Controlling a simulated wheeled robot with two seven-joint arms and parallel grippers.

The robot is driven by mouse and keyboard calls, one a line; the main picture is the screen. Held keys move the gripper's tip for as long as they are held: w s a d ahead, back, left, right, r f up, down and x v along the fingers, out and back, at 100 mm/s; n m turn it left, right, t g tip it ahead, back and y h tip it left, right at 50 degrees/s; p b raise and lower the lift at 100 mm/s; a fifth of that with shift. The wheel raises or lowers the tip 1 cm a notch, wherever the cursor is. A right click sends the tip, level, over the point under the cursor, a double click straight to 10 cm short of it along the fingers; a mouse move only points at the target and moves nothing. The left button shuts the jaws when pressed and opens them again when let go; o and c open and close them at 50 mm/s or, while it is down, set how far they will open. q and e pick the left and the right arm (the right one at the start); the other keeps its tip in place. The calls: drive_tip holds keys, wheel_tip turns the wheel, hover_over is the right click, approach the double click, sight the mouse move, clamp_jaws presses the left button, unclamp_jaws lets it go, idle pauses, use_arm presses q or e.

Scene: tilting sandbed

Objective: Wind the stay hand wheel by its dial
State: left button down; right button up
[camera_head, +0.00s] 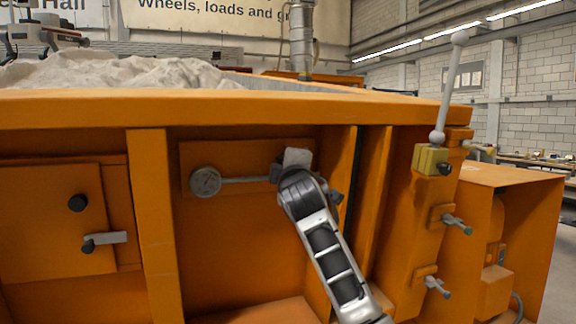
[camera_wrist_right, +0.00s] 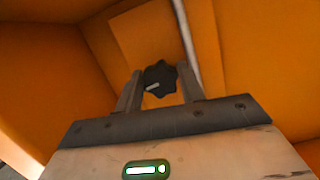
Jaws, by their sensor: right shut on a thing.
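The dial (camera_head: 205,182) is a round grey gauge on an orange panel in the head view, with a light rod running right from it towards my right gripper (camera_head: 290,172). I cannot read its needle or marks at this size. The stay hand wheel (camera_wrist_right: 160,77) is a dark lobed knob with a pale mark in the right wrist view. It sits between the two fingers of my right gripper (camera_wrist_right: 159,88), which is shut on it. In the head view my own wrist mostly hides the wheel. My left gripper is in neither view.
The orange sandbed wall (camera_head: 80,112) spans the front, with pale sand (camera_head: 130,72) above it. Right are an upright ball-ended lever (camera_head: 450,90) and two T-shaped handles (camera_head: 457,224).

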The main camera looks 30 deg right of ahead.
drive_tip(key=shift+f, duration=0.1)
drive_tip(key=o, duration=1)
drive_tip(key=shift+c, duration=0.2)
